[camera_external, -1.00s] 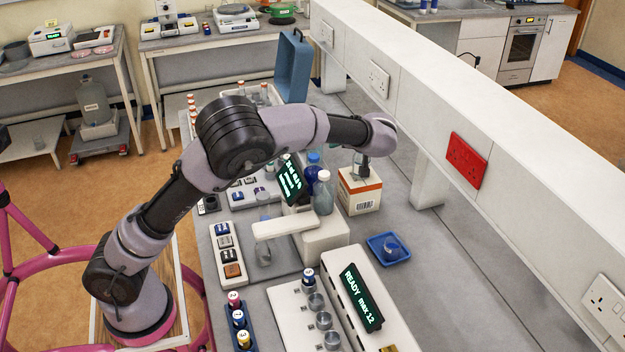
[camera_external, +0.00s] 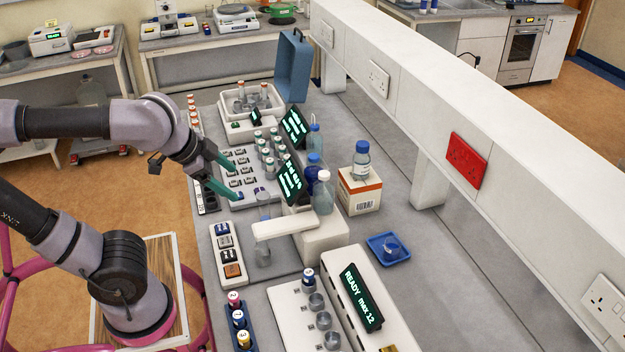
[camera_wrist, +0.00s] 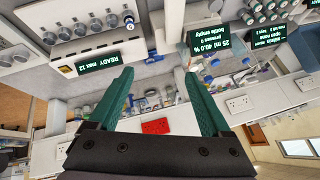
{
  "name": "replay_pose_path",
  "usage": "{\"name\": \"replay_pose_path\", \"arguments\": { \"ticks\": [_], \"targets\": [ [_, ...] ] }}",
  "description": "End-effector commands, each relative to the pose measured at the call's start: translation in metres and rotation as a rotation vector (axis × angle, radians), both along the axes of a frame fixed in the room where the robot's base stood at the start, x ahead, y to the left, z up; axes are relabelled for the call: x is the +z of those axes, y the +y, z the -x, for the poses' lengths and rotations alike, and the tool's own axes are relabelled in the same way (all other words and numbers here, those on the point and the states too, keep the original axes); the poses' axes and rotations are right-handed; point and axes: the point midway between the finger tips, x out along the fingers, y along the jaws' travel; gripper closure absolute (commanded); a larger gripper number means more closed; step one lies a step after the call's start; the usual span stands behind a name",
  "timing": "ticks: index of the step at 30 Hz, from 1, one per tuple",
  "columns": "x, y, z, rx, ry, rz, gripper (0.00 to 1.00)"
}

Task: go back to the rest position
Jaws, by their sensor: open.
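My gripper (camera_external: 229,178) is in the external view, at the left side of the bench, raised above the left edge of the rack area. Its two green fingers are apart with nothing between them. In the wrist view my gripper (camera_wrist: 163,100) also shows both fingers spread and empty, with the bench beyond. A clear bottle with a blue cap (camera_external: 361,162) stands upright on a white and orange box (camera_external: 359,190), well to the right of my gripper and apart from it.
A white machine (camera_external: 345,295) with a READY screen stands at the front. A tilted dark screen (camera_external: 290,180) and bottles stand mid-bench. A white shelf with a red socket (camera_external: 466,160) runs along the right.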

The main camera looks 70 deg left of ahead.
Motion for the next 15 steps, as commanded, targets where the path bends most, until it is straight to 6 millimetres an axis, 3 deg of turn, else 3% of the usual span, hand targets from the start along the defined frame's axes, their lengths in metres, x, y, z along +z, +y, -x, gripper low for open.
{"name": "replay_pose_path", "arguments": {
  "ticks": [5, 15],
  "targets": [
    [-0.006, -0.011, 0.024, -0.096, -0.021, -0.062, 0.18],
    [-0.007, -0.012, 0.027, -0.11, -0.022, -0.071, 0.18]
  ]
}}
